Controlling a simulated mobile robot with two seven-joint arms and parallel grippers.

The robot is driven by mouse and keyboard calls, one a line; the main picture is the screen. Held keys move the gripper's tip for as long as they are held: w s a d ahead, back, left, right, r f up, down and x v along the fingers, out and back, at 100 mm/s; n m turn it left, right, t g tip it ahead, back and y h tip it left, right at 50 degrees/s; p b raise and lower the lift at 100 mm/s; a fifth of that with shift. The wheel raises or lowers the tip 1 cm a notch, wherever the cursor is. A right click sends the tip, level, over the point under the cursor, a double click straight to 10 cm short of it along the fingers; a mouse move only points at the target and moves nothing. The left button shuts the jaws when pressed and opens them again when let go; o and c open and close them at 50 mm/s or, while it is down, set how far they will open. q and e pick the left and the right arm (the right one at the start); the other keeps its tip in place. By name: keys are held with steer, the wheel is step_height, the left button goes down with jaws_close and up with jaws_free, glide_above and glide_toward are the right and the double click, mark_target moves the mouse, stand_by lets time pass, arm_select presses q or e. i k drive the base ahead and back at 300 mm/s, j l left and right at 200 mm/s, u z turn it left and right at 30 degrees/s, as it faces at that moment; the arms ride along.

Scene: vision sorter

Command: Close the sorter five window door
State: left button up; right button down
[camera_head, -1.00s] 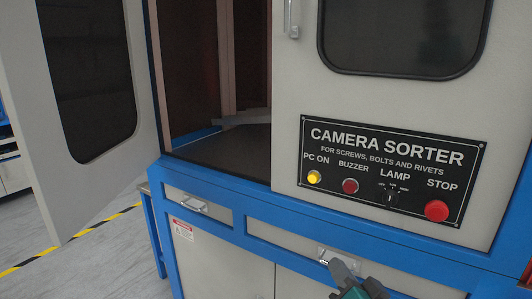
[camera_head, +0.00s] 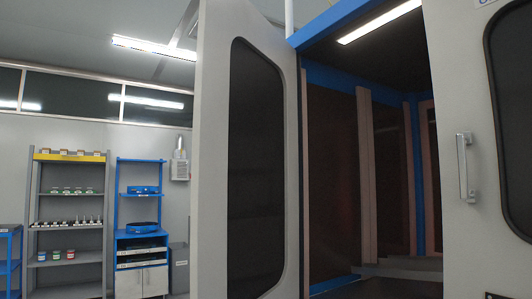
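The window door (camera_head: 215,150) is a pale panel with a dark, rounded window (camera_head: 255,170). It stands swung open at the left of the sorter's opening. Behind it the dark inside of the cabinet (camera_head: 332,180) shows, framed by blue edges (camera_head: 318,65). The other front panel (camera_head: 460,80) at the right has a metal handle (camera_head: 465,168) and part of a dark window (camera_head: 512,120); it covers the right side of the opening. Neither of my grippers is in view now, so their state and distance to the door are hidden.
A grey shelf (camera_head: 68,206) with small items and a blue rack (camera_head: 140,215) stand against the far wall at the left. A lit lamp (camera_head: 380,22) is in the top of the cabinet. The floor is out of view.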

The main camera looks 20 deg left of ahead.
mark_target(244, 218)
steer(key=i+j+z, duration=0.15)
steer(key=j+z, duration=0.15)
steer(key=j, duration=1.1)
steer(key=j+z, duration=0.3)
steer(key=j, duration=1.1)
